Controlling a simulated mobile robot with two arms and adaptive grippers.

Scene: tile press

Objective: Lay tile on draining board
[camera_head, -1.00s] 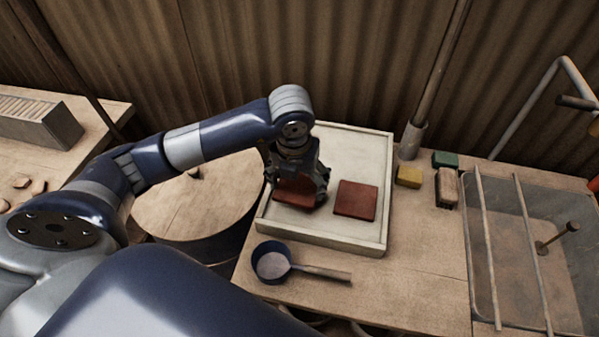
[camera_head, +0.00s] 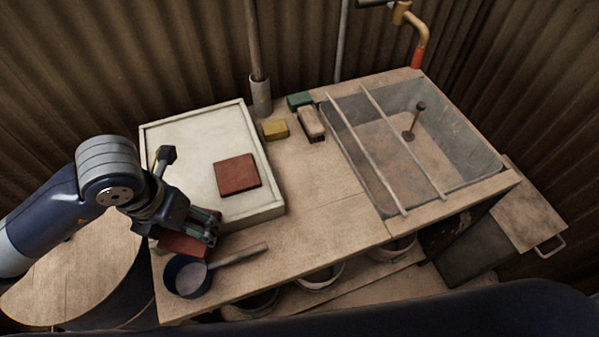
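A reddish-brown tile (camera_head: 237,175) lies flat on a pale rimmed board (camera_head: 185,128) on the workbench. A second reddish-brown tile (camera_head: 183,244) is at the fingers of my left gripper (camera_head: 192,232), which appears shut on it. This tile is seen over the board's front left corner, just behind the small pan. The gripper hides part of it, and its height above the board is hard to tell. My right gripper is not in view.
A small dark pan (camera_head: 187,277) stands by the bench's front edge, its handle pointing right. Yellow (camera_head: 275,129) and green (camera_head: 299,101) blocks and a brush (camera_head: 311,123) lie behind. A sink (camera_head: 440,150) with two bars is right. The middle bench (camera_head: 320,195) is clear.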

